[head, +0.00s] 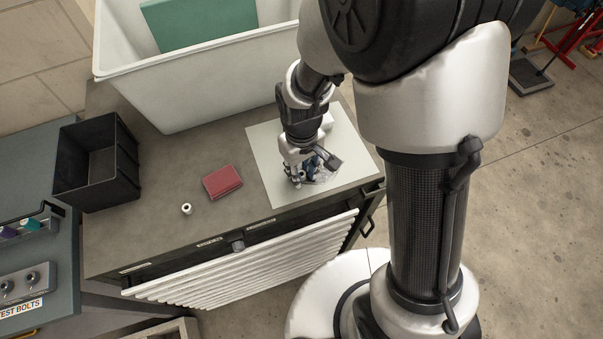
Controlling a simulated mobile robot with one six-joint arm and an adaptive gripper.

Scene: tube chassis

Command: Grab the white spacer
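The white spacer (187,209) is a small pale ring with a dark hole. In the head view it stands on the grey worktop near the front edge, left of centre. My gripper (312,179) is to the right of it, over a pale mat (268,150) and well apart from the spacer. The gripper points down, low over the mat. Small blue and clear shapes show around its fingers, and I cannot tell what they are. The fingertips are too small and cluttered to show whether they are open or shut.
A dark red block (222,182) lies between the spacer and the mat. A black open box (97,165) stands at the left. A large white bin (185,95) with a green panel stands behind. A white slatted rack (250,262) runs along the worktop's front.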

